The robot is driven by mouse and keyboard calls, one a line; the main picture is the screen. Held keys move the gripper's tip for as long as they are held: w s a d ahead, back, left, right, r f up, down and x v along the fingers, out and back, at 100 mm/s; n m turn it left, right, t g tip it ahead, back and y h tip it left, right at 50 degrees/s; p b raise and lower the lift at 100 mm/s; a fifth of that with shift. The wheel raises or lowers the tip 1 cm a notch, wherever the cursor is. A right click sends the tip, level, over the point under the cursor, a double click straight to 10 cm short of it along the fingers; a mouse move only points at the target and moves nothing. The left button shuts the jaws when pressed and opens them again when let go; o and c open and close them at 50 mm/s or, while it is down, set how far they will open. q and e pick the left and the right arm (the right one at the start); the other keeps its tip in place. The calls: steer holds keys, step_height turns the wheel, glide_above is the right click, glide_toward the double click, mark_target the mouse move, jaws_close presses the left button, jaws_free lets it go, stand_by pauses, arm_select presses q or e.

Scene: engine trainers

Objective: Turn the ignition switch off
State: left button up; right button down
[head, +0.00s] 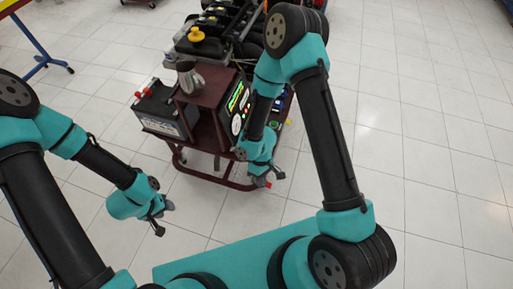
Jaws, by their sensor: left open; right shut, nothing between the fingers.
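The engine trainer's control panel (236,102), with a green display and round gauges, faces right on the maroon stand. The ignition switch cannot be made out; my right arm covers part of the panel side. My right gripper (271,177) is shut and empty, low beside the stand's right side, below the panel. Whether it touches anything cannot be told. My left gripper (164,218) is open and empty over the floor, in front and left of the stand.
The maroon wheeled stand (205,140) carries a battery (160,112) with red terminal caps at its left and an engine (215,30) with a yellow cap (196,34) behind. A blue-legged table (40,48) stands at far left. The tiled floor (440,170) at right is clear.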

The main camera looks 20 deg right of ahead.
steer(key=w+a+r+n+t+h, duration=0.3)
steer(key=w+a+n+h, duration=0.2)
steer(key=w+n+h, duration=0.1)
steer(key=w+a+r+n+t+h, duration=0.2)
steer(key=w+a+r+n+h, duration=0.1)
steer(key=w+n+h, duration=0.3)
steer(key=shift+w+a+r+t+h, duration=0.3)
steer(key=shift+w+a+t+h, duration=0.15)
steer(key=shift+a+h, duration=0.35)
steer(key=x, duration=0.4)
steer(key=r+x, duration=0.1)
steer(key=x, duration=0.8)
steer(key=shift+d, duration=0.65)
